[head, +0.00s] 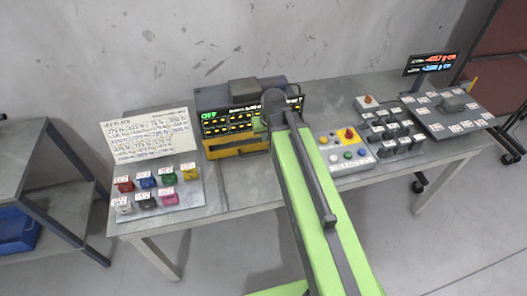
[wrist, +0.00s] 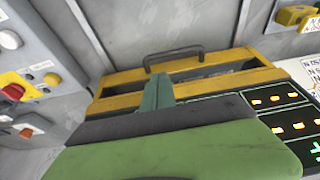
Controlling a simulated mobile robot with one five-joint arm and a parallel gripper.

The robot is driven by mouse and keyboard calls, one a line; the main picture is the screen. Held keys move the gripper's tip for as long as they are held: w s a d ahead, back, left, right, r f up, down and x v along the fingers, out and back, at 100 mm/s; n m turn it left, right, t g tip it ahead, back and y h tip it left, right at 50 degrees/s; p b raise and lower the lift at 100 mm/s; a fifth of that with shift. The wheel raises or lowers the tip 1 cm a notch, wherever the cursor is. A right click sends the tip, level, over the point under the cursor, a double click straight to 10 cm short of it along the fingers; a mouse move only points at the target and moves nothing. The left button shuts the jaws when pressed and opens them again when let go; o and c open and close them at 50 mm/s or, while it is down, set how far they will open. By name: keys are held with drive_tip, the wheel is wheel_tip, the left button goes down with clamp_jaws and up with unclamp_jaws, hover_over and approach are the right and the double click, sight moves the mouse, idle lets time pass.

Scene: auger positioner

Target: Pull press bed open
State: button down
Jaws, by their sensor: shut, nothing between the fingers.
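The press (head: 243,101) stands at the back of the table, a grey machine with a dark display panel and a yellow bed (head: 233,148) low at its front. In the wrist view the yellow bed frame (wrist: 112,84) shows with a dark bar handle (wrist: 173,50) on its edge. My gripper (wrist: 160,80) is shut and empty. Its green fingers overlap the yellow frame in that view, with their tips apart from the handle in the picture. Their exact depth is unclear. In the head view my arm hides the right part of the press and most of the gripper.
Several coloured blocks (head: 145,180) sit on a plate at left, before a white label board (head: 150,135). A button panel (head: 343,150) and grey blocks (head: 393,138) stand right of my arm. The table strip before the bed (head: 235,190) is clear.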

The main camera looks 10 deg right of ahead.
drive_tip(key=b+x, duration=0.6)
drive_tip(key=x, duration=0.1)
drive_tip(key=w+b+x, duration=0.1)
drive_tip(key=b+x, duration=0.2)
drive_tip(key=shift+d, duration=0.35)
